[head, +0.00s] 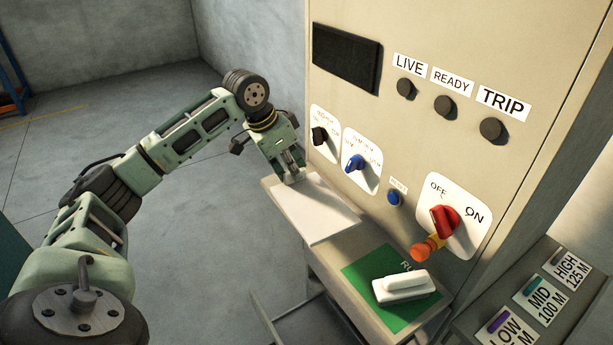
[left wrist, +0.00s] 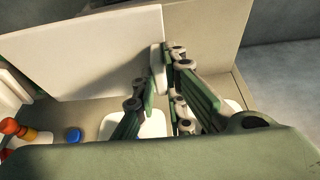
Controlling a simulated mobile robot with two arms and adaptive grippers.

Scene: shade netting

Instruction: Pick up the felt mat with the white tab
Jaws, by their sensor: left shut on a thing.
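The felt mat (head: 318,212) is a pale, flat sheet over the left part of the narrow shelf in front of the cabinet. It also fills the upper left of the left wrist view (left wrist: 95,55), where a shadow lies along its edge on the shelf. My left gripper (head: 292,178) is at the mat's far left end. It is shut on the white tab (left wrist: 157,68), which shows beside the fingertips. The fingers hide part of the tab. I cannot tell how far the mat is clear of the shelf. My right gripper is not in view.
The cabinet front bears a black knob (head: 320,136), a blue knob (head: 354,163), a blue button (head: 394,198) and a red switch (head: 444,219). Open floor (head: 200,250) lies left.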

